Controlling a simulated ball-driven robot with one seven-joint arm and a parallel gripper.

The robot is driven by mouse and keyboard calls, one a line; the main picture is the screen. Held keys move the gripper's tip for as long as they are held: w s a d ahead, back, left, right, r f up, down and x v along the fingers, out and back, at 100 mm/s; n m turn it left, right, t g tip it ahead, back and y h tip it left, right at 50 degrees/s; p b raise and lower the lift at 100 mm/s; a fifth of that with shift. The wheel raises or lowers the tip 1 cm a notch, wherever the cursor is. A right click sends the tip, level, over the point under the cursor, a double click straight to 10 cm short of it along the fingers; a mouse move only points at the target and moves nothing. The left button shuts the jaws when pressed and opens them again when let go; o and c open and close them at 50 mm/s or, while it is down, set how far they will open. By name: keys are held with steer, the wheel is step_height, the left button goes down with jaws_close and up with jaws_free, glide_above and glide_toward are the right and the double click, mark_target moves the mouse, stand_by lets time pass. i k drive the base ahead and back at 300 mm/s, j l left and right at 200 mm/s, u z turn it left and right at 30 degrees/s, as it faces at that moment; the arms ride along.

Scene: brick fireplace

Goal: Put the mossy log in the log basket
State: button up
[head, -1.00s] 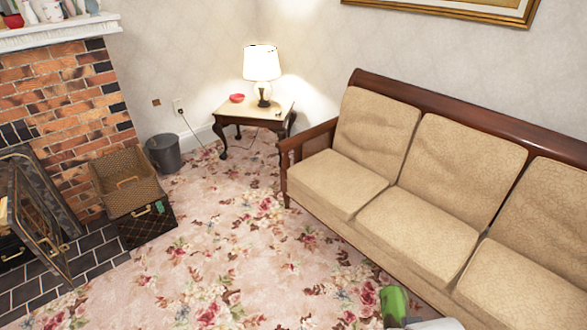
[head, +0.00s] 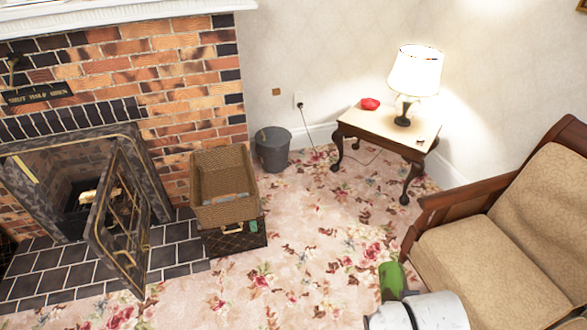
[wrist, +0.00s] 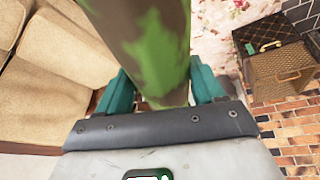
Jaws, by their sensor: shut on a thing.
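The mossy log (wrist: 150,45), brown with green patches, is held in my gripper (wrist: 160,92), between its two teal fingers in the wrist view. Its green end (head: 391,280) shows at the lower right of the head view, in front of the sofa. The log basket (head: 224,212) is a brown woven open box beside the fireplace. It rests on or just above a dark patterned case, and something bluish shows inside it. The basket also shows at the right of the wrist view (wrist: 275,75). My gripper is well apart from the basket, to its right.
The dark case (head: 236,240) sits at the hearth's edge. An open fireplace door (head: 120,225) stands left of the basket. A grey bin (head: 272,150) and a side table with a lamp (head: 415,72) are behind. The sofa (head: 490,260) is at right. Flowered carpet lies clear between.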

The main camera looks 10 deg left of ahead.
mark_target(225, 185)
steer(key=i+j+u, duration=0.15)
steer(key=i, duration=0.75)
steer(key=i+u, duration=0.2)
steer(key=i, duration=0.75)
steer(key=i+l+u, duration=0.15)
steer(key=i, duration=0.75)
steer(key=i+l+u, duration=0.2)
steer(key=u, duration=0.3)
steer(key=i+l+u, duration=0.25)
steer(key=u, duration=0.25)
steer(key=i+l+u, duration=0.1)
steer(key=l+u, duration=0.4)
steer(key=i+l+u, duration=0.1)
steer(key=l+u, duration=0.25)
steer(key=u, duration=0.15)
